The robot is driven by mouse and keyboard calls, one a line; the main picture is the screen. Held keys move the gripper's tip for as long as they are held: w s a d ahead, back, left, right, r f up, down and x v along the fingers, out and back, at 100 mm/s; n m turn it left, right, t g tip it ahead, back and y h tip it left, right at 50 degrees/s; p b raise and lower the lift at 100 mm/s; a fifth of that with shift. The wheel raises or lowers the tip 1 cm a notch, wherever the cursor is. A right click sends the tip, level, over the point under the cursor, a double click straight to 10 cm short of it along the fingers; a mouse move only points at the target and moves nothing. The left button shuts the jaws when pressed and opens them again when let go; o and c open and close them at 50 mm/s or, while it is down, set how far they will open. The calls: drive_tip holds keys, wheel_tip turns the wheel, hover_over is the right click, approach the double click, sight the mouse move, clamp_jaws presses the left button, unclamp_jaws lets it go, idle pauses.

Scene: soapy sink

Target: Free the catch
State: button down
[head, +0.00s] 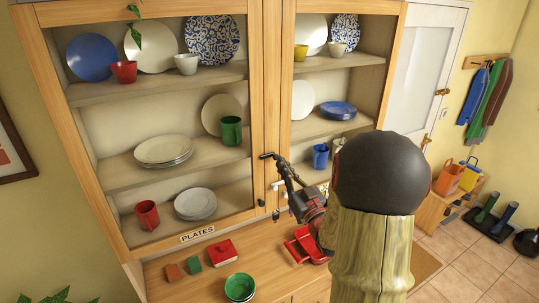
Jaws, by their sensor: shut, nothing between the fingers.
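A small dark catch (266,156) shows on the wooden frame where the two glazed doors of the plate cupboard (254,110) meet. My gripper (281,166) is dark and reaches up and left from the red-and-black wrist (309,204) to the catch. Its fingers are shut and hold nothing. The tips are right beside the catch; I cannot tell whether they touch it. Both doors look closed. Part of the right door is hidden behind my body.
Plates, cups and bowls stand on the shelves behind the doors. Below, a red box (222,252), small blocks (193,264), green bowls (239,287) and a red tray (297,249) sit on the counter (160,282). Small dark knobs (276,214) show near the door seam.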

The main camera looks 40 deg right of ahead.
sight(265, 146)
drive_tip(key=shift+w, duration=0.1)
drive_tip(key=p+x, duration=0.4)
drive_tip(key=x, duration=0.6)
drive_tip(key=shift+w, duration=0.1)
wheel_tip(265, 146, down, 3)
drive_tip(key=shift+r+p, duration=0.25)
drive_tip(key=shift+p, duration=0.1)
drive_tip(key=shift+f, duration=0.8)
